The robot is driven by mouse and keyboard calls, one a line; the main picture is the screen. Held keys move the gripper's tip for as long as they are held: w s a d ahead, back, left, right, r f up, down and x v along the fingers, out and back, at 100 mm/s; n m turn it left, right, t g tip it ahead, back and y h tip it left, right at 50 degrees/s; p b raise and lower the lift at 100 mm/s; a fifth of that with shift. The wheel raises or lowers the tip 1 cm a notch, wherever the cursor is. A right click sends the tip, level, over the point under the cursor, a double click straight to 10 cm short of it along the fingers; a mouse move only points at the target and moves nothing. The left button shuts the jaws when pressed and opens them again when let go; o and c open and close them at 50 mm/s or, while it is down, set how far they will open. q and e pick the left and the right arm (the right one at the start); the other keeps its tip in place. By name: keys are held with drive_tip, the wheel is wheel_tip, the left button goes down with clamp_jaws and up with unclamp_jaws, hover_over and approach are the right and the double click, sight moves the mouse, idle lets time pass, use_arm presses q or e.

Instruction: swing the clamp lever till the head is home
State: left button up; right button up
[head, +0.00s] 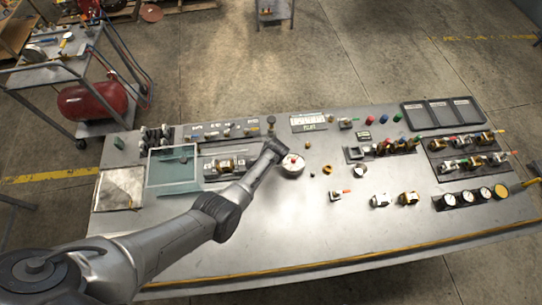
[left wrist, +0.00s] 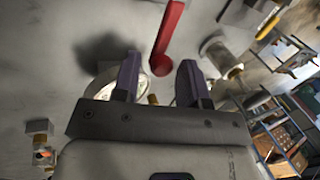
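A red lever (left wrist: 168,38) with a rounded end shows in the left wrist view; I take it to be the clamp lever. Its rounded end lies between the tips of my left gripper (left wrist: 160,72), whose dark fingers stand apart; I cannot tell whether they touch it. A white round part (left wrist: 103,84) is partly hidden behind the left finger. In the head view a white round piece with a red spot (head: 292,166) sits beside the end of my left arm, where the fingers are not clear. The clamp head cannot be made out. My right gripper is in neither view.
The grey bench (head: 300,240) has a clear front. Several small fittings (head: 380,201) stand right of the arm, with gauges (head: 467,197) farther right. A glass-like panel (head: 172,168) is at the left. A cart with a red tank (head: 92,101) stands beyond the bench.

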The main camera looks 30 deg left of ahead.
use_arm(q)
drive_tip(key=shift+o, duration=0.7)
drive_tip(key=shift+r, duration=0.2)
drive_tip(key=p+v, duration=0.3)
drive_tip(key=v, duration=1)
drive_tip(key=shift+r, duration=0.2)
drive_tip(key=shift+s, duration=0.1)
